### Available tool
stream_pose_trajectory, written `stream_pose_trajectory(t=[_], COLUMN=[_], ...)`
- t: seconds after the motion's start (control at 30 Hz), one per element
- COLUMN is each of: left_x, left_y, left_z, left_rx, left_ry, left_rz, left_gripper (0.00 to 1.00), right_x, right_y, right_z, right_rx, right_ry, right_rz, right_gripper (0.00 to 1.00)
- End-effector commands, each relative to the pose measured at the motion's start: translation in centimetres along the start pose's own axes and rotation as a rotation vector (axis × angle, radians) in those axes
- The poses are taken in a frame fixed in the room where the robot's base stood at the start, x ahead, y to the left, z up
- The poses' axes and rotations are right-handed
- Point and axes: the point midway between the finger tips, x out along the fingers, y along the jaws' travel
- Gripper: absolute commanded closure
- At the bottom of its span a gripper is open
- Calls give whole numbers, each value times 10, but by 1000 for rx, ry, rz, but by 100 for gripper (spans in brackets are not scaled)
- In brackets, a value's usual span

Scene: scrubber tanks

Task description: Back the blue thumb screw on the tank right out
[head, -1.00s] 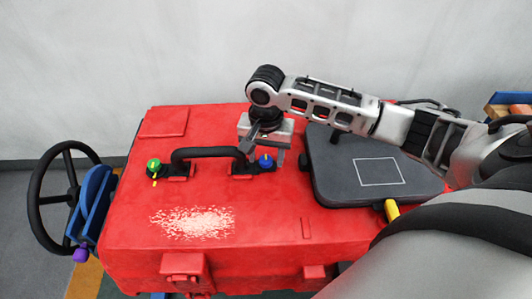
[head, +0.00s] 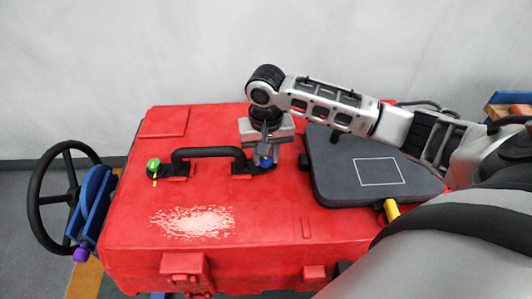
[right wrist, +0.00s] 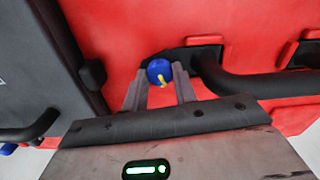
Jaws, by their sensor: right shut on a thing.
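The blue thumb screw (head: 265,162) sits on the red tank (head: 270,225) at the right foot of the black handle. In the right wrist view the screw's blue head (right wrist: 157,69) has a yellow mark pointing toward the gripper's palm. My right gripper (head: 264,157) comes down on the screw from above and is shut on it. In the right wrist view its two fingers (right wrist: 160,80) lie on either side of the head. The screw's shank is hidden. My left gripper is in neither view.
The black handle (head: 208,152) stands close left of the screw, with a green knob (head: 153,165) at its far end. A dark grey panel (head: 335,165) lies close on the right. A black handwheel (head: 48,205) stands left of the tank. The tank's front top is clear.

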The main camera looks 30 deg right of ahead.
Motion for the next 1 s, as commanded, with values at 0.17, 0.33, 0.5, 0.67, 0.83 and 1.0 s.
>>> stream_pose_trajectory(t=[0.17,0.33,0.5,0.67,0.83,1.0], left_x=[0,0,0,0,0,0], left_y=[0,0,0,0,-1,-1], left_z=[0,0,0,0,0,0], left_rx=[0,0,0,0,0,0], left_ry=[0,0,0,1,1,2], left_rz=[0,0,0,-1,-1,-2], left_gripper=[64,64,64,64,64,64], right_x=[0,0,0,0,1,1], right_y=[0,0,0,0,0,0], right_z=[0,0,0,0,0,0], right_rx=[-168,-330,-491,-643,-805,-966], right_ry=[-1,-1,0,0,-1,-1], right_rz=[0,0,0,0,1,0], right_gripper=[95,95,95,95,95,95])
